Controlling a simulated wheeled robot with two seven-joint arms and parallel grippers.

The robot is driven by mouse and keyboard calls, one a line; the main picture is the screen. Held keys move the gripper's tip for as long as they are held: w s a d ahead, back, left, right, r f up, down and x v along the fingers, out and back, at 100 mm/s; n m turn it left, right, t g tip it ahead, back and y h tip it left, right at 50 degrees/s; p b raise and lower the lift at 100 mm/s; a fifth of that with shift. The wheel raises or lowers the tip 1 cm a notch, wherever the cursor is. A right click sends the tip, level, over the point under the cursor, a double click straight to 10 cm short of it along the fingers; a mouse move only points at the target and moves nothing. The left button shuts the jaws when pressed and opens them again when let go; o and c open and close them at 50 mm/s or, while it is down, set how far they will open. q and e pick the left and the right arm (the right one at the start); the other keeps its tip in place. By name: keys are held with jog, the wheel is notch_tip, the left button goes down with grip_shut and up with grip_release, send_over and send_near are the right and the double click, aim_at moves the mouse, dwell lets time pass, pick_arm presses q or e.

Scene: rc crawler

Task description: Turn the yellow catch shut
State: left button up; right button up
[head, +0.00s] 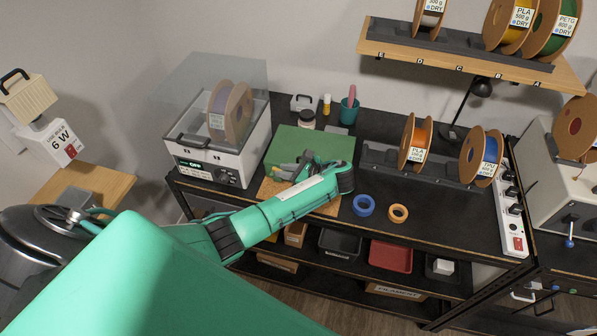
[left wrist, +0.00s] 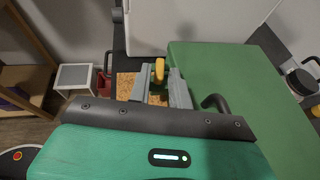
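The yellow catch (left wrist: 159,70) stands upright in the left wrist view, at the near edge of the green panel (left wrist: 225,80) and above a cork-coloured surface. I cannot make it out in the head view. My left gripper (head: 288,171) reaches over the near left edge of the same green panel (head: 330,146). In the left wrist view its grey fingers (left wrist: 163,84) are apart, with the catch between their tips. A little space seems to show beside the catch, and firm contact is not visible. My right gripper is out of view.
A white dryer box (head: 215,160) with a raised clear lid holds a spool left of the panel. A blue ring (head: 363,205) and an orange ring (head: 398,213) lie right of my wrist. A spool rack (head: 377,160) stands behind. The front right of the bench is clear.

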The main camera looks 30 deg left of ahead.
pick_arm(q)
jog(key=b+v, duration=0.1)
jog(key=v, duration=1.2)
jog(key=shift+d, duration=0.2)
